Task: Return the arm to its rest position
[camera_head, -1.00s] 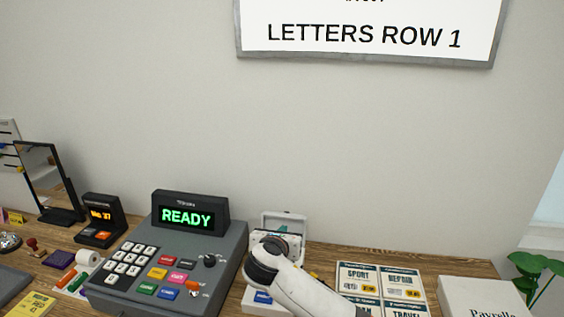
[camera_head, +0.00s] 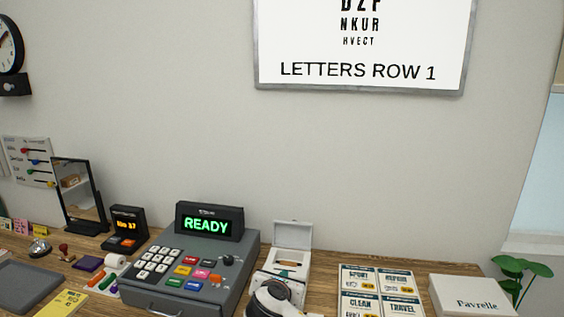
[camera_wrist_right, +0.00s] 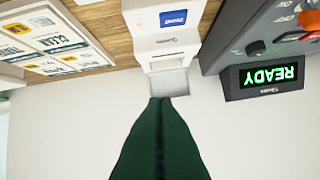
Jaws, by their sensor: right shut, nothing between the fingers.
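My right arm (camera_head: 273,299), white with a dark joint, shows at the bottom edge of the head view, in front of the open white box and just right of the register. My right gripper (camera_wrist_right: 160,100) shows in the right wrist view as dark green fingers pressed together, with nothing between them. In that view its tips overlap the raised lid of the white box; I cannot tell whether they touch it. My left gripper is not in view.
The register (camera_head: 190,270) reads READY. The white box (camera_head: 291,236) has its lid up. Card panels (camera_head: 380,291), a white Favrelle box (camera_head: 472,297), a mirror (camera_head: 79,192) and a grey tray (camera_head: 25,284) stand around. The wall above is clear below the letter chart (camera_head: 358,72).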

